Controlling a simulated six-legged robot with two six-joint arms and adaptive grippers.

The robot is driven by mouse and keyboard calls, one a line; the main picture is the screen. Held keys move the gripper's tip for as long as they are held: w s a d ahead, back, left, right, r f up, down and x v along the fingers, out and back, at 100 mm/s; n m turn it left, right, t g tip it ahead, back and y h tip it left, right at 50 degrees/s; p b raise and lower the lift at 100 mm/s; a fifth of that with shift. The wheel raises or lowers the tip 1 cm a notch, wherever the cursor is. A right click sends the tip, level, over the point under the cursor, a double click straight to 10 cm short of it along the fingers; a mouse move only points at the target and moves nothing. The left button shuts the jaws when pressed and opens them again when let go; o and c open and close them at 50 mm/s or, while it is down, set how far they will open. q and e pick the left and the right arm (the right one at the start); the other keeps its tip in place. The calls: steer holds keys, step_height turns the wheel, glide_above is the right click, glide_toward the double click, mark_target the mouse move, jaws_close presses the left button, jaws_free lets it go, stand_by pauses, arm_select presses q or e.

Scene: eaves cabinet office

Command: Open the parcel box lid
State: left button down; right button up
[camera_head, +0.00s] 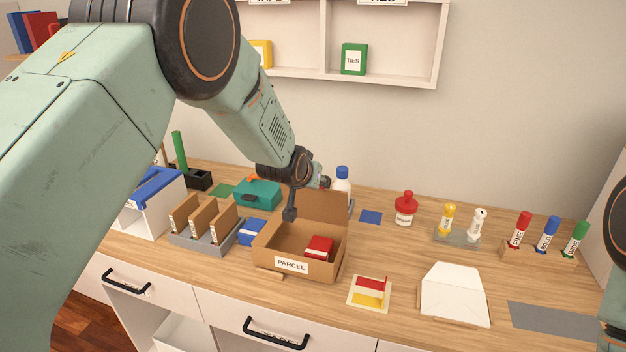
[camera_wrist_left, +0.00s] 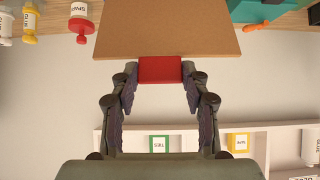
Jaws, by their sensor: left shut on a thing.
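The cardboard parcel box (camera_head: 290,265) stands on the desk with its label facing front. Its brown lid (camera_head: 325,207) stands raised at the back of the box, so the inside shows. A red block (camera_head: 319,247) lies inside. In the left wrist view the lid (camera_wrist_left: 165,32) fills the upper middle, with a red tab (camera_wrist_left: 160,69) at its edge. My left gripper (camera_wrist_left: 161,76) is shut on this tab, one finger at each side. In the head view the arm reaches over the box's back left; the fingertips and tab are hard to make out. My right gripper is not in view.
A grey rack with brown dividers (camera_head: 203,222) and a blue box (camera_head: 252,231) stand left of the parcel box. A teal case (camera_head: 257,193) and white bottle (camera_head: 342,181) are behind. A red-and-yellow item (camera_head: 370,291) and white envelope-like piece (camera_head: 454,294) lie to the right.

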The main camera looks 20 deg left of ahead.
arm_select(q)
steer(key=shift+w, duration=0.45)
steer(key=shift+s+r, duration=0.2)
steer(key=shift+s, duration=0.05)
steer(key=c, duration=1)
jaws_free()
steer(key=shift+w, duration=0.15)
steer(key=o, duration=0.4)
steer(key=shift+f, duration=0.2)
steer(key=shift+c, duration=0.2)
steer(key=shift+s+r, duration=0.1)
steer(key=shift+s, duration=0.15)
steer(key=v, duration=1.1)
steer(key=shift+s+r, duration=0.25)
steer(key=shift+s, duration=0.05)
